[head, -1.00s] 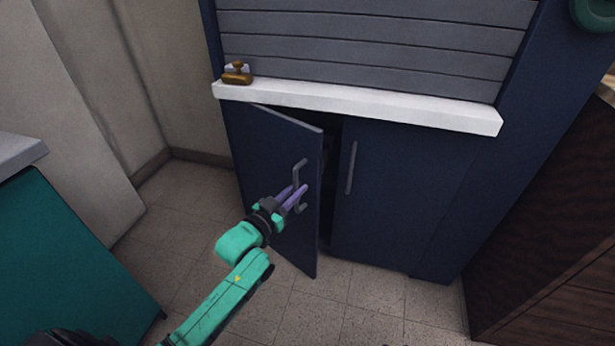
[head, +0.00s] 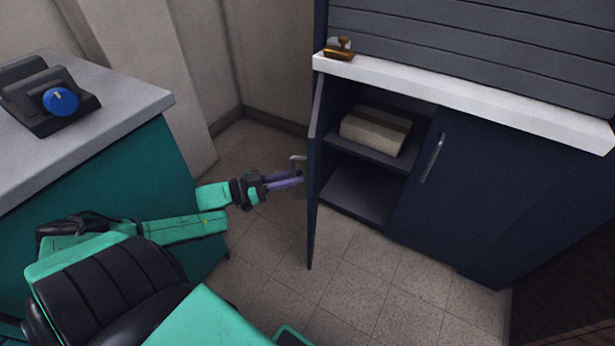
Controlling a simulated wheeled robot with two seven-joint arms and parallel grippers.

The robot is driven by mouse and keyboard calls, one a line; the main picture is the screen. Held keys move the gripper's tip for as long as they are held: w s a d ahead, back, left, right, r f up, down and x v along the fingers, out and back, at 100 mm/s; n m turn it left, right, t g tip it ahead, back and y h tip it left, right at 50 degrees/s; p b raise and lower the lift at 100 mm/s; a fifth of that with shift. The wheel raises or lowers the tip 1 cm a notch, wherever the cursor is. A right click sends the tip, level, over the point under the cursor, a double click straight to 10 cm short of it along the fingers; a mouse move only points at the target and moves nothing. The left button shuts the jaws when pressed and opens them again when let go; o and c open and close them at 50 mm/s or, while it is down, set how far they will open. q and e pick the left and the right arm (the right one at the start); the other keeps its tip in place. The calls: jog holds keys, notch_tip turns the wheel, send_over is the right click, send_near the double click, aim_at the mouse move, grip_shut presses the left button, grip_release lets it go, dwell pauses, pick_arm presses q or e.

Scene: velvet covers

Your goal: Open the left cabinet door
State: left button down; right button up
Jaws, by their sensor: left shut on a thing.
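The left cabinet door (head: 314,195) is dark blue and stands swung wide out from the cabinet, seen nearly edge-on. Its grey handle (head: 297,159) is on the door's outer face, partly hidden by the fingers. My left gripper (head: 292,180) has purple fingers and is shut on that handle. The opened left side of the cabinet shows a shelf (head: 372,153) with a pale box (head: 375,131) on it. The right cabinet door (head: 455,190) is closed, with its own grey handle (head: 432,158). My right gripper is not in view.
A teal counter with a grey top (head: 110,100) stands at the left, bearing a black device with a blue knob (head: 60,101). A brown stamp-like object (head: 339,49) sits on the white ledge (head: 450,93). The tiled floor (head: 345,285) before the cabinet is clear.

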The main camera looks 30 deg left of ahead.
pick_arm(q)
jog(key=a, duration=0.2)
jog(key=s+a, duration=0.1)
jog(key=a, duration=0.1)
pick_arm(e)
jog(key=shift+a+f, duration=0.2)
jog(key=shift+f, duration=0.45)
pick_arm(q)
jog(key=c, duration=0.8)
grip_release()
jog(key=shift+c, duration=0.2)
jog(key=shift+r, duration=0.1)
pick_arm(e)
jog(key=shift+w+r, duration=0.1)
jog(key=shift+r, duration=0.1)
